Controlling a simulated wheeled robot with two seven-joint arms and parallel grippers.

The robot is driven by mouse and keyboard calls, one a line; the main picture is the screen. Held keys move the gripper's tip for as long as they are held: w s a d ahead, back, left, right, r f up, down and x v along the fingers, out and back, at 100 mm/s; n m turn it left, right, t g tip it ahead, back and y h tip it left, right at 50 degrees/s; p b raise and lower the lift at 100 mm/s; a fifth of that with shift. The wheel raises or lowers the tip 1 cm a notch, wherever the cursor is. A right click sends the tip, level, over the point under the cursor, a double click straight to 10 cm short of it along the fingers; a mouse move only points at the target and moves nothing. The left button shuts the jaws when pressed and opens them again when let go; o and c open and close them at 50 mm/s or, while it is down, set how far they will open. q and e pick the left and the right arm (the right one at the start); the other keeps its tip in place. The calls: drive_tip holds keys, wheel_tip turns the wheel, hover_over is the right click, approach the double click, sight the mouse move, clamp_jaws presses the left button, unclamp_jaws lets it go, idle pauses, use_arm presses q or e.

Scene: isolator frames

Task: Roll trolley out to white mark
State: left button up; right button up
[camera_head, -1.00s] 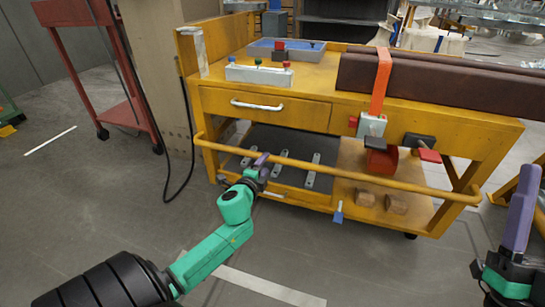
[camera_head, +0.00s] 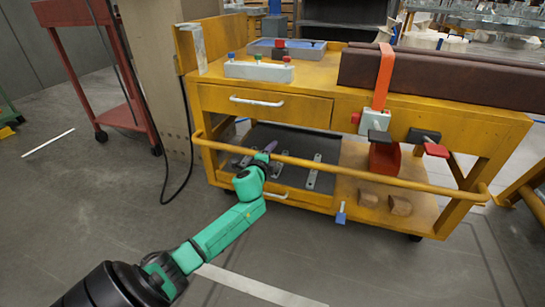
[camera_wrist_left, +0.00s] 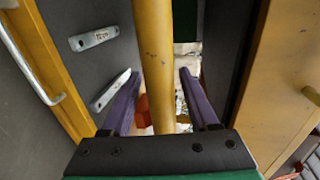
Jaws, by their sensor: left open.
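The yellow trolley (camera_head: 215,97) stands upright, with its front rail (camera_head: 380,180) running across the near side. My left gripper (camera_head: 268,150) is at this rail, left of its middle. In the left wrist view, the rail (camera_wrist_left: 153,50) passes between the two purple fingers of my left gripper (camera_wrist_left: 158,92), which stand apart with gaps on both sides. A white strip (camera_head: 262,286) lies on the floor in front of the trolley, partly behind my left arm. Another white line (camera_head: 47,143) is on the floor at the far left. My right gripper is out of view.
A red cart (camera_head: 125,115) and a beige post (camera_head: 155,80) stand left of the trolley, with a black cable hanging down. A dark beam (camera_head: 450,80) with an orange strap lies on top. The lower shelf holds wooden blocks (camera_head: 400,205). The near floor is open.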

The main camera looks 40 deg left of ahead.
use_arm(q)
clamp_jaws()
idle(1.5)
